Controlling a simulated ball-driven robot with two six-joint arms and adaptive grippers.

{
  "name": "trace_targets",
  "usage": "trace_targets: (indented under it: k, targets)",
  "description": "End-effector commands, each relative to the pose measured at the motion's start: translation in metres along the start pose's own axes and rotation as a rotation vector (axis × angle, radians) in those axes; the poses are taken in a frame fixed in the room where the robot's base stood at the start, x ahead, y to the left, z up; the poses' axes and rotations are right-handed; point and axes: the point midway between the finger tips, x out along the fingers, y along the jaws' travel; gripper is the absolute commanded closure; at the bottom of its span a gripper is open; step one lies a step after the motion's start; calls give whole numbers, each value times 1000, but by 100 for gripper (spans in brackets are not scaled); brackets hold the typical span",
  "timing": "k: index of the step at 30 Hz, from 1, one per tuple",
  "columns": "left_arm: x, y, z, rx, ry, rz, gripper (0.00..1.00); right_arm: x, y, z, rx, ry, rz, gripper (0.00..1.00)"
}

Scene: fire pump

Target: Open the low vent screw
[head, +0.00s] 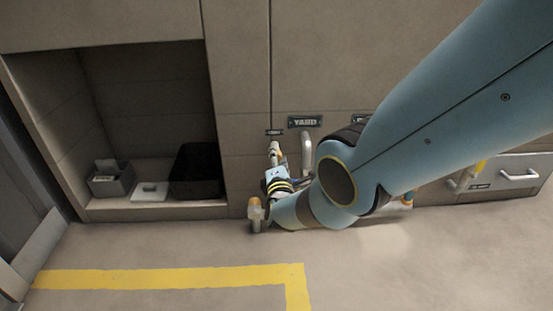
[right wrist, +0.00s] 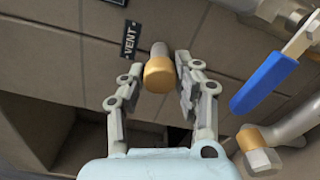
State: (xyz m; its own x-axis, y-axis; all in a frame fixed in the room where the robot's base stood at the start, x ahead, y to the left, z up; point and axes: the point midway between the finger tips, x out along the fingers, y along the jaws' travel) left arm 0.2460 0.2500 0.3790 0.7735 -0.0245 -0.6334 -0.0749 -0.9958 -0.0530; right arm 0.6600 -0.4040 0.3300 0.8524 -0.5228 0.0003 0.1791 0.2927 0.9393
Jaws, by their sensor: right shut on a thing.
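The vent screw is a round brass-coloured knob (right wrist: 158,74) on a grey stem. It stands out from the beige panel beside the black VENT plate (right wrist: 130,39) in the right wrist view. My right gripper (right wrist: 168,82) has its two grey fingers on either side of the knob and is shut on it. In the head view the right gripper (head: 274,150) reaches the cabinet front, just under a small dark plate (head: 275,132); the knob itself cannot be made out there. My left gripper is out of view.
Close by are a blue lever handle (right wrist: 264,83) and a brass-collared outlet (right wrist: 258,158). A bent grey pipe (head: 307,148) is right of the gripper. An open recess at left holds a black bin (head: 196,172) and a grey box (head: 111,182). Yellow-lined floor (head: 170,277) is clear.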

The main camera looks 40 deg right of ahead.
Motion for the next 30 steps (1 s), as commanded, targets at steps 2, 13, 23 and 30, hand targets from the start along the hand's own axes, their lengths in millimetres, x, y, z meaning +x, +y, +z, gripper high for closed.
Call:
trace_targets:
  k: [2,13,23,30]
  targets:
    - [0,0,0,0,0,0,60,0,0,-1,1,2,-1,100]
    - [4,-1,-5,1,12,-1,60,0,0,-1,2,1,-1,46]
    - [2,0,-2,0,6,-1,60,-3,-1,0,0,0,0,46]
    - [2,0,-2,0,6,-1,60,-18,-3,-1,1,-2,0,46]
